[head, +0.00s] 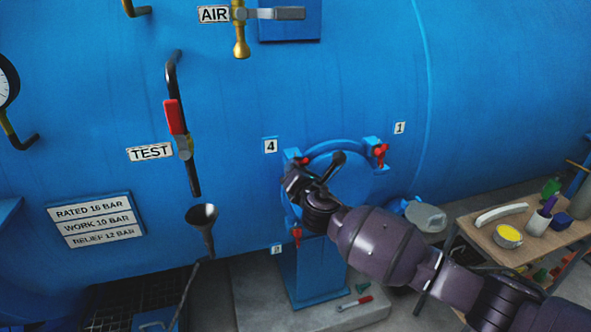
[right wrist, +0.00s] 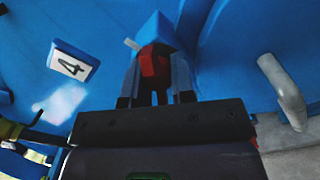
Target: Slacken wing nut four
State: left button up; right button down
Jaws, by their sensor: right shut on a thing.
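Wing nut four (head: 304,162) is red and sits at the upper left of the round blue hatch (head: 352,184), beside the label 4 (head: 270,146). My right gripper (head: 292,176) reaches it from the lower right and hides part of it. In the right wrist view the red nut (right wrist: 153,64) stands between the two fingers of my right gripper (right wrist: 157,82), below a blue lug (right wrist: 155,30). The fingers are shut on it. The label 4 (right wrist: 72,64) shows to the left there. My left gripper is not in view.
Wing nut one (head: 381,152) is at the hatch's upper right; another red nut (head: 297,236) is at its lower left. A dark handle (head: 337,162) sticks out close to my gripper. A cluttered wooden bench (head: 480,232) is at right.

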jog(key=shift+n, duration=0.6)
jog(key=c, duration=1)
grip_release()
jog(key=shift+o, duration=0.2)
jog(key=b+v, duration=0.1)
jog(key=v, duration=0.9)
jog(key=shift+s+d, duration=0.15)
jog(key=shift+s, duration=0.25)
